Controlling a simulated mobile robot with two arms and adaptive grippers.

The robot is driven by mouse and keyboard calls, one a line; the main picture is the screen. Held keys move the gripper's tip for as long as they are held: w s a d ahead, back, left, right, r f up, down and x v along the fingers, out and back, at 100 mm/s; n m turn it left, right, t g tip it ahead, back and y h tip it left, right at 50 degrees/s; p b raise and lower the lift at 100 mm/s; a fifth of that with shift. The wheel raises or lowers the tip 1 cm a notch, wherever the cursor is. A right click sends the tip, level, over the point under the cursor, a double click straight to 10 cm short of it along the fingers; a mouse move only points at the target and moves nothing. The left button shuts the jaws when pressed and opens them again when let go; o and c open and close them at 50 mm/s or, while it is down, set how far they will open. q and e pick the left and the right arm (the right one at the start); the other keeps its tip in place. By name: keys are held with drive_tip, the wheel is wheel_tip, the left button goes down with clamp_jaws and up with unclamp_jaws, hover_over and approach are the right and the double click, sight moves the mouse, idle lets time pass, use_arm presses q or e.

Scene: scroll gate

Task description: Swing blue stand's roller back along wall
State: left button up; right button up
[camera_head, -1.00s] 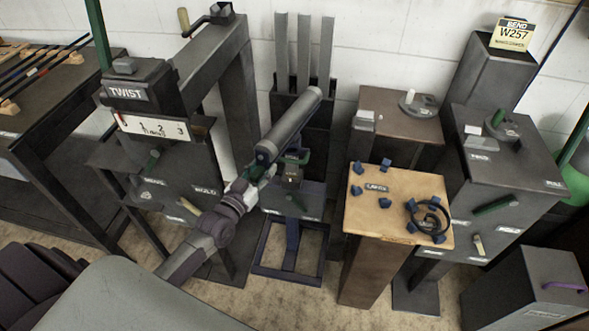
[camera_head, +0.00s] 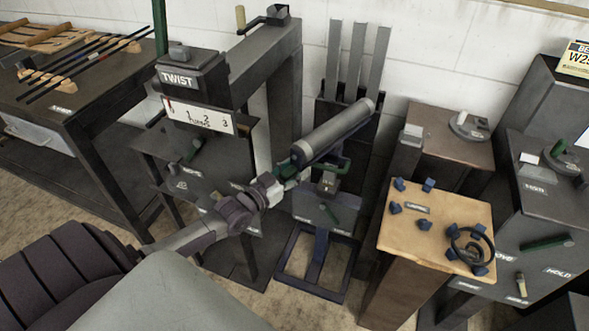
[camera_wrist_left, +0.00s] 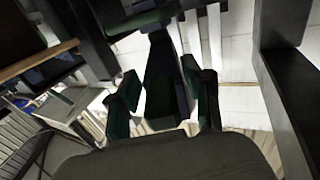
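The stand with the blue base frame (camera_head: 282,262) stands before the wall. Its grey roller (camera_head: 338,130) lies slanted on top, the near end to the lower left and the far end toward the wall. A green bar (camera_head: 338,166) sits below the roller. My left gripper (camera_head: 288,168) is at the roller's near, lower-left end. In the left wrist view its two fingers (camera_wrist_left: 165,98) stand apart, with a dark tapering part seen between them and a gap beside it. I cannot tell whether they touch it. My right gripper is not in view.
The TWIST machine (camera_head: 190,78) stands close to my left arm. A wooden-topped stand (camera_head: 440,205) with blue pegs and a dark coil is to the right. Upright grey slats (camera_head: 355,62) stand behind the roller. A bench (camera_head: 85,85) with rods is at left.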

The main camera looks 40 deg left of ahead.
use_arm(q)
drive_tip(key=s+a, duration=0.2)
drive_tip(key=s, duration=1)
